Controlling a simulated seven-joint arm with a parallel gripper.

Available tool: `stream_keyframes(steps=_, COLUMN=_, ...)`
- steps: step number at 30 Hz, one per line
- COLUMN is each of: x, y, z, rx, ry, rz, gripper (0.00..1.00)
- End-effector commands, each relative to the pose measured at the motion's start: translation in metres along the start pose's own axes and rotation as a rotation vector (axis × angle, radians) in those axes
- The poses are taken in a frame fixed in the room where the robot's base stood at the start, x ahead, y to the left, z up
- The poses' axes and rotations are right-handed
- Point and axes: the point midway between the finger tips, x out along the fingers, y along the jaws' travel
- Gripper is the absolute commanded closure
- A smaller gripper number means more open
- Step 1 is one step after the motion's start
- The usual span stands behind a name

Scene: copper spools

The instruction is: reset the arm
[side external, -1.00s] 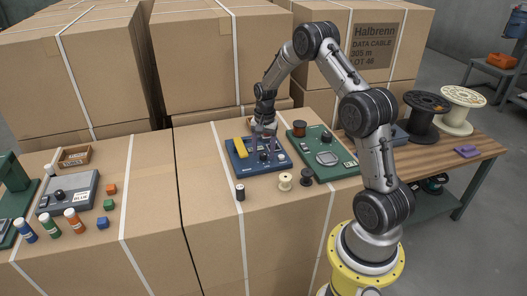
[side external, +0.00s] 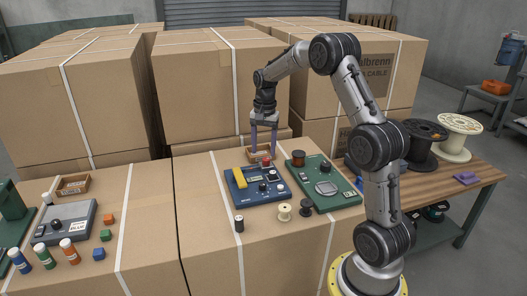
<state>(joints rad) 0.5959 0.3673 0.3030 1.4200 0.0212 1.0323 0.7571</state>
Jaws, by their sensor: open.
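My gripper (side external: 265,148) is open, pointing down with its two purple fingers apart. Nothing shows held between the fingers. A small red item (side external: 267,161) shows just below the fingertips; I cannot tell whether it touches them. The blue board carries a yellow bar (side external: 239,184) and several dark knobs. The green board (side external: 322,200) lies to its right, with a copper spool (side external: 298,158) at its back.
A cream spool (side external: 284,212), a dark spool (side external: 306,208) and a black-topped spool (side external: 239,224) stand in front of the boards. Tall cartons (side external: 205,90) rise behind. Large black (side external: 422,140) and cream (side external: 457,138) reels stand on the wooden bench at right.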

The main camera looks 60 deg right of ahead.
Motion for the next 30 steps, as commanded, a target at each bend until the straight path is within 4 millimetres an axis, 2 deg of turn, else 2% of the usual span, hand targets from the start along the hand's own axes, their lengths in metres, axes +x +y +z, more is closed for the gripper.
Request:
stream_keyframes(steps=6, x=0.0, y=-0.003, z=0.003, rx=-0.008, ry=0.0, rz=0.0, gripper=0.38)
stream_keyframes(steps=8, x=-0.007, y=-0.009, z=0.008, rx=-0.025, ry=0.011, rz=-0.012, gripper=0.38)
stream_keyframes(steps=11, x=-0.039, y=-0.025, z=0.024, rx=-0.072, ry=0.055, rz=-0.059, gripper=0.38)
stream_keyframes(steps=13, x=-0.07, y=-0.032, z=0.048, rx=-0.121, ry=0.088, rz=-0.1, gripper=0.38)
stream_keyframes(steps=16, x=-0.111, y=-0.031, z=0.091, rx=-0.206, ry=0.131, rz=-0.156, gripper=0.38)
stream_keyframes(steps=20, x=-0.15, y=-0.013, z=0.147, rx=-0.348, ry=0.179, rz=-0.221, gripper=0.38)
stream_keyframes(steps=24, x=-0.177, y=0.019, z=0.202, rx=-0.524, ry=0.231, rz=-0.285, gripper=0.38)
stream_keyframes(steps=27, x=-0.184, y=0.05, z=0.236, rx=-0.662, ry=0.267, rz=-0.324, gripper=0.38)
stream_keyframes(steps=30, x=-0.183, y=0.084, z=0.265, rx=-0.809, ry=0.306, rz=-0.359, gripper=0.38)
